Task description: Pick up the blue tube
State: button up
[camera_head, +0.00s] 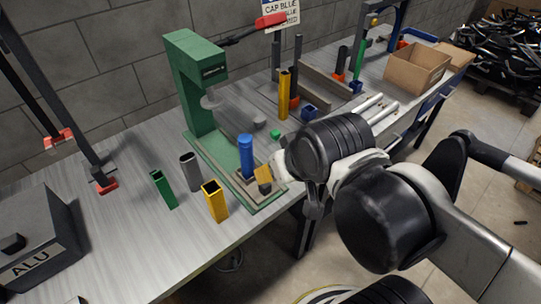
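The blue tube (246,158) stands upright on the base plate of the green press (188,75), in front of the press column. It has a rounded blue top. My gripper (281,165) is just to the right of the blue tube, reaching in from the right. A gap shows between the black gripper body and the tube. The fingers are mostly hidden behind my wrist, so I cannot tell whether they are open or shut. A small yellow and dark piece (263,179) shows close to the tube's right side; I cannot tell what it belongs to.
Left of the press stand a green tube (163,189), a grey tube (190,171) and a yellow tube (214,201). Another yellow tube (284,94) stands behind. A cardboard box (417,68) is at back right. A grey ALU box (38,240) is at left.

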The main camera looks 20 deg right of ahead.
aim_at(248, 162)
jog(key=k+l+u, duration=0.55)
jog(key=u, duration=0.15)
jog(key=k+l+u, duration=0.1)
jog(key=k+u, duration=0.25)
